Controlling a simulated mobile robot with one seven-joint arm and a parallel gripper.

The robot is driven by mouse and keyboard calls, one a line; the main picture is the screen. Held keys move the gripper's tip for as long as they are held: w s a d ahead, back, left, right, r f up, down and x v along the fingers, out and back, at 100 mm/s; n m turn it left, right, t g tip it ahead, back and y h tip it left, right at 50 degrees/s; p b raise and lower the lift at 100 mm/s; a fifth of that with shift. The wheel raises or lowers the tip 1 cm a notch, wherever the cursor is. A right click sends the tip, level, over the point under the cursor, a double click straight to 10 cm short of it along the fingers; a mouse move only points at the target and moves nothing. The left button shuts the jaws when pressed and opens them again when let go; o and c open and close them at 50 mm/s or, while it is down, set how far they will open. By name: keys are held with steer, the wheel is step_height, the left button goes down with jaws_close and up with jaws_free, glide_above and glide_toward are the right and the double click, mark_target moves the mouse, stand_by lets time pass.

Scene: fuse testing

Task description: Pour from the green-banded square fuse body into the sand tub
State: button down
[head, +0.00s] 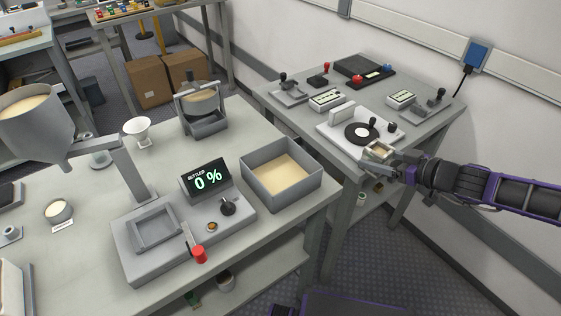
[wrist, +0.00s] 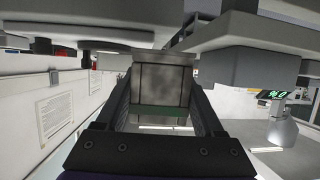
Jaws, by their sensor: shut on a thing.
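The green-banded square fuse body (head: 379,149) is held by my gripper (head: 386,158) at the front edge of the right table. Its open top faces up in the head view and shows a pale sand-coloured fill. In the wrist view the grey metal body (wrist: 162,84) sits between the two dark fingers of my gripper (wrist: 160,100), with the green band across it. The sand tub (head: 303,190) is a grey square box on the left table, with pale sand inside. It stands left of my gripper, across the gap between tables.
A settling station (head: 165,250) with a display reading 0 % stands left of the tub. A hopper (head: 32,125) and a sieve-like holder (head: 203,105) stand farther back. A white base with a black disc (head: 358,132) is just behind my gripper. A gap separates the tables.

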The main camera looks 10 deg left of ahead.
steer(key=s+a+r+n+g+y, duration=0.2)
steer(key=s+a+r+n+g, duration=0.3)
steer(key=s+a, duration=0.4)
steer(key=shift+s+a+r+y, duration=0.2)
steer(key=shift+a+r+y, duration=0.1)
steer(key=shift+a, duration=0.7)
steer(key=shift+a+g, duration=0.1)
steer(key=shift+g, duration=0.2)
steer(key=shift+w+a+r+g+h, duration=0.2)
steer(key=shift+a+h, duration=0.3)
steer(key=shift+h, duration=0.45)
steer(key=shift+a+r+g+h, duration=0.1)
steer(key=shift+a+r+h, duration=0.15)
steer(key=shift+a+h, duration=0.5)
steer(key=shift+w+a+r+g+h, duration=0.1)
steer(key=shift+a+r+h, duration=0.2)
steer(key=shift+h, duration=0.8)
steer(key=shift+w+a+f+h, duration=0.15)
steer(key=shift+a+f+h, duration=0.4)
steer(key=shift+h, duration=0.45)
steer(key=shift+a+r, duration=0.2)
